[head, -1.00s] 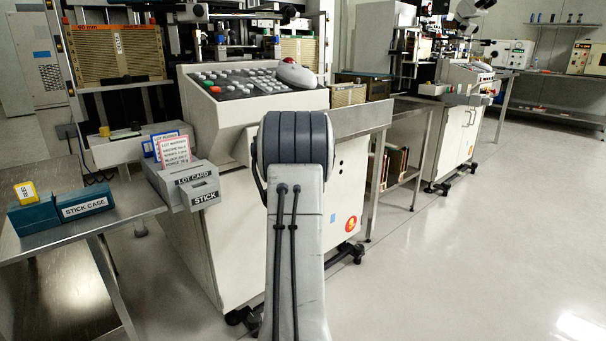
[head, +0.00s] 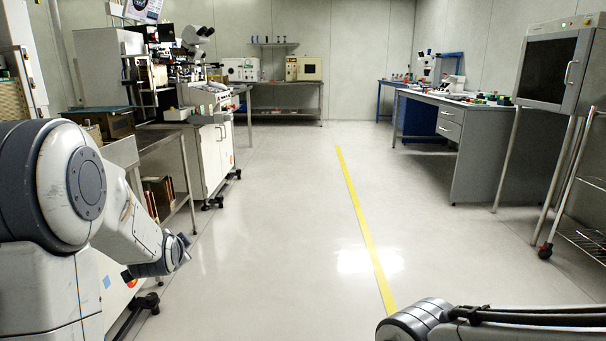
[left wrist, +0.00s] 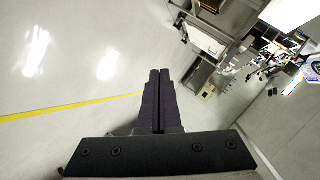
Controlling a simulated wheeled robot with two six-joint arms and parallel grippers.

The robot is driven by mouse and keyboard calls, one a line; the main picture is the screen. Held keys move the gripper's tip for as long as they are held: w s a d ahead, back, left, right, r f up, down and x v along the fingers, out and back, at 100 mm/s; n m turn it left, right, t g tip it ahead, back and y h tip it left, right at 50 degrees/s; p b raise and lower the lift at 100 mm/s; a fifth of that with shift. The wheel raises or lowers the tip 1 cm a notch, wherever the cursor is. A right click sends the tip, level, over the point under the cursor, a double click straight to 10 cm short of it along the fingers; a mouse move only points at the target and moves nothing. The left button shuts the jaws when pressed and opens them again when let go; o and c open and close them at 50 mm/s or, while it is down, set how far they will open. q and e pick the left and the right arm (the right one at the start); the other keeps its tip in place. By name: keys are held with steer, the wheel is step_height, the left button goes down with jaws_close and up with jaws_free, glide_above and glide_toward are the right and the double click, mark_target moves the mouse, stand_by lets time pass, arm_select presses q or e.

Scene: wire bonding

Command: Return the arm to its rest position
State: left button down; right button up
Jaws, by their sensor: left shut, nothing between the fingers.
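My left arm comes in from the left of the head view, with its forearm pointing forward and down over the floor. The left gripper (left wrist: 158,76) shows in the left wrist view, its two dark fingers pressed together and empty. At the arm's far end in the head view, only a small part of the hand shows. Part of my right arm lies at the bottom right of the head view; its gripper is out of the picture.
A wide aisle of pale floor (head: 270,230) with a yellow line (head: 360,215) is clear ahead. White machine cabinets (head: 215,155) and a metal bench line the left. A grey workbench (head: 485,150) and an oven-like cabinet on a stand (head: 548,70) stand on the right.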

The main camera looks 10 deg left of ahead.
arm_select(q)
steer(key=s+d+g+h+p, duration=0.25)
steer(key=s+d, duration=0.25)
steer(key=d, duration=0.7)
steer(key=s+d+g+h+p, duration=0.1)
steer(key=s+d+g+h, duration=0.3)
steer(key=d, duration=0.9)
steer(key=s+d+r+g+p, duration=0.15)
steer(key=s+d, duration=0.25)
steer(key=s, duration=0.8)
steer(key=s+d+r+g+p, duration=0.1)
steer(key=s+d+g, duration=0.25)
steer(key=s, duration=0.75)
step_height(320, 180, up, 38)
steer(key=s+y+p, duration=0.1)
steer(key=p, duration=3.7)
steer(key=shift+s+d+f, duration=0.15)
steer(key=shift+s+f, duration=0.1)
